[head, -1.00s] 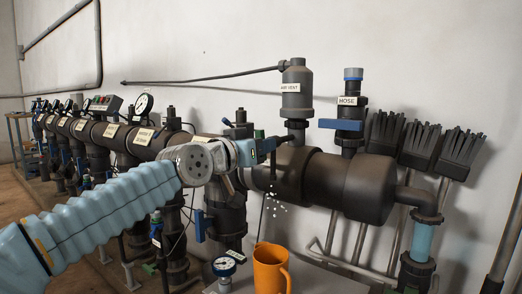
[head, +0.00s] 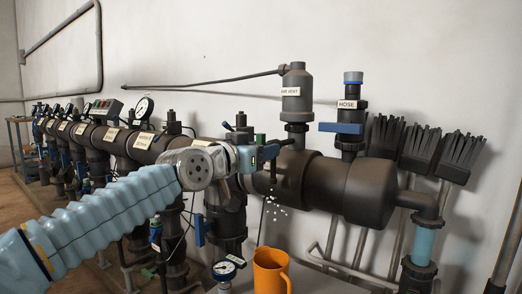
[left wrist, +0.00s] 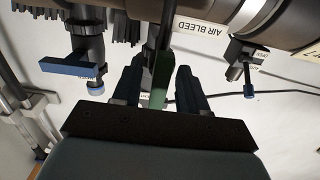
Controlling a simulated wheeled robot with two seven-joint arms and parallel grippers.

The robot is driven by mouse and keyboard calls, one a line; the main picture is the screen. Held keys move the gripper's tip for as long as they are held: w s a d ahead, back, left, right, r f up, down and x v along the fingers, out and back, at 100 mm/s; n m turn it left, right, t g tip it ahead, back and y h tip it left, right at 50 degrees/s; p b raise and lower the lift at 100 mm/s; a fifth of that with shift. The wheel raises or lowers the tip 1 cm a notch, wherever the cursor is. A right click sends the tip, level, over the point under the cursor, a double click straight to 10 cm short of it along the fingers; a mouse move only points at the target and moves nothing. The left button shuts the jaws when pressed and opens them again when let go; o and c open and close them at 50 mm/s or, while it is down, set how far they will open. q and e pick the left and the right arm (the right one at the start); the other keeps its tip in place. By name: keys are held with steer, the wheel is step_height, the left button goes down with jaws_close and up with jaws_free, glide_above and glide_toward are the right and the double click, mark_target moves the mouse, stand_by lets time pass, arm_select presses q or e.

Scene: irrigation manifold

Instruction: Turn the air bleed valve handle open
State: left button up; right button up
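The air bleed valve's green handle (head: 260,138) stands up at the near side of the dark manifold pipe, partly hidden by my left gripper (head: 266,153). In the left wrist view the green handle (left wrist: 160,80) lies between the two fingers of my left gripper (left wrist: 158,72), with a gap visible on each side. The fingers are open around it, and I see no clear contact. The AIR BLEED label (left wrist: 201,29) shows upside down there. White droplets (head: 274,207) hang in the air below the valve. My right gripper is not in view.
An orange jug (head: 271,270) stands below the droplets, near a pressure gauge (head: 224,269). The air vent (head: 297,92) and the hose valve with its blue handle (head: 341,128) rise behind and right of my gripper. Dark brushes (head: 430,150) hang on the wall at right.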

arm_select(q)
steer(key=b+v, duration=0.6)
steer(key=v, duration=0.8)
steer(key=shift+b, duration=0.35)
steer(key=shift+r, duration=0.1)
